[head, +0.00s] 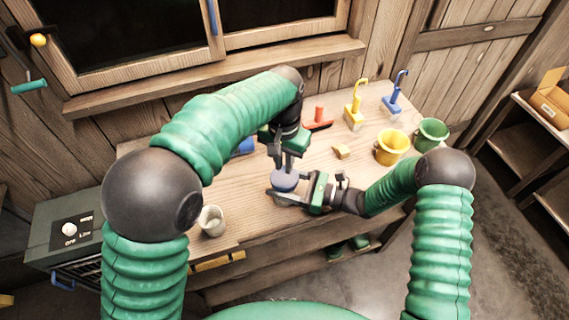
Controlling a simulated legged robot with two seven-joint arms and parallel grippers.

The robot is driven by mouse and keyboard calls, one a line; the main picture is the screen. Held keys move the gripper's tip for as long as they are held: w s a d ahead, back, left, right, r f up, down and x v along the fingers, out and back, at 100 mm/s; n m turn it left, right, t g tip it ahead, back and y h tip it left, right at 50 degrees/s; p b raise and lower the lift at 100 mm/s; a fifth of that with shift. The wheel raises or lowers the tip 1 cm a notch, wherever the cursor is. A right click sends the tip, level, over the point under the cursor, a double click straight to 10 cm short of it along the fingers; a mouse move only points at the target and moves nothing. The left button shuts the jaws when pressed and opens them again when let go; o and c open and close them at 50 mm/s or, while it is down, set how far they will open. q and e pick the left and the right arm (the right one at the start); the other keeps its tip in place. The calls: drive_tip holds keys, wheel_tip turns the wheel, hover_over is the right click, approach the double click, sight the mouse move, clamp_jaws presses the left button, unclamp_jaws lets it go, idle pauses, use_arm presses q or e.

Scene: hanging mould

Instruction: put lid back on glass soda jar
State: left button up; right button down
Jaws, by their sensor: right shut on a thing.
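A round blue-grey lid (285,181) is near the front middle of the workbench, seen from above. My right gripper (285,194) comes in from the right, its jaws around the round thing at the lid. It is shut on what seems to be the glass soda jar, mostly hidden under the lid and jaws. My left gripper (287,164) points down from above, its fingertips at the top of the lid. Whether its fingers grip the lid cannot be told. Whether the lid sits flush on the jar is also hidden.
A pale cup (211,221) stands at the front left of the workbench (325,165). Yellow (391,149) and green (431,134) mugs stand right.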

sight(284, 189)
drive_tip(key=shift+c, duration=1.5)
unclamp_jaws()
use_arm(q)
wheel_tip(284, 189, down, 3)
drive_tip(key=b, duration=0.2)
drive_tip(key=shift+r+b, duration=0.2)
drive_tip(key=shift+b, duration=0.1)
use_arm(e)
drive_tip(key=v, duration=1.6)
drive_tip(key=shift+d+f, duration=0.1)
drive_tip(key=shift+d, duration=0.1)
drive_tip(key=shift+s+d, duration=0.1)
drive_tip(key=shift+d, duration=0.2)
